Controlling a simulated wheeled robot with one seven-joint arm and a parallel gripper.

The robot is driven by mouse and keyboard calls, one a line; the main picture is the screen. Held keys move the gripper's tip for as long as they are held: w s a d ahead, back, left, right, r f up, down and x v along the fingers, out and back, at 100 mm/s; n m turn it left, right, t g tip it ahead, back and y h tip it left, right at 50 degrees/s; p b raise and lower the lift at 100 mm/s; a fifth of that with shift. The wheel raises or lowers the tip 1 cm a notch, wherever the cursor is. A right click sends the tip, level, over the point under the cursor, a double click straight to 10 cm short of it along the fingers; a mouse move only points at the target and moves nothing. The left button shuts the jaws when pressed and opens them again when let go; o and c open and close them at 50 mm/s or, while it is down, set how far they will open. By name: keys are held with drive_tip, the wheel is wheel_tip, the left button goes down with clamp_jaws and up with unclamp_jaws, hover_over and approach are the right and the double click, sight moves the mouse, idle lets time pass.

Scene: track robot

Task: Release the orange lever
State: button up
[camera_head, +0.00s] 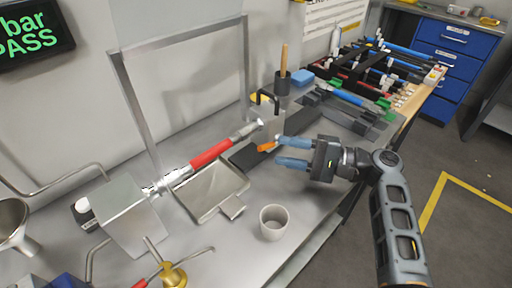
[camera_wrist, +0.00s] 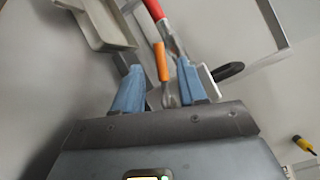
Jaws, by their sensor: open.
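The orange lever (camera_head: 266,147) is a short orange grip beside the metal block at the right end of the red-sleeved bar. My gripper (camera_head: 277,152) is open, its two blue fingers pointing left, with the upper fingertip close to the lever. In the wrist view the lever (camera_wrist: 162,62) rises from a grey shank between the two blue fingers of my gripper (camera_wrist: 158,80). The fingers stand apart on either side of it. I cannot tell whether either finger touches it.
A red-sleeved bar (camera_head: 210,155) runs across the bench above a metal tray (camera_head: 213,190). A white cup (camera_head: 273,222) stands in front. A black holder with a wooden handle (camera_head: 283,82) and a blue sponge (camera_head: 302,77) are behind. A metal frame (camera_head: 132,110) rises at the back.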

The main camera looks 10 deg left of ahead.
sight(269, 148)
drive_tip(key=a, duration=0.3)
drive_tip(key=a+p, duration=0.1)
drive_tip(key=a, duration=0.1)
drive_tip(key=shift+w+a, duration=0.3)
drive_tip(key=shift+w, duration=0.1)
drive_tip(key=shift+c, duration=0.2)
clamp_jaws()
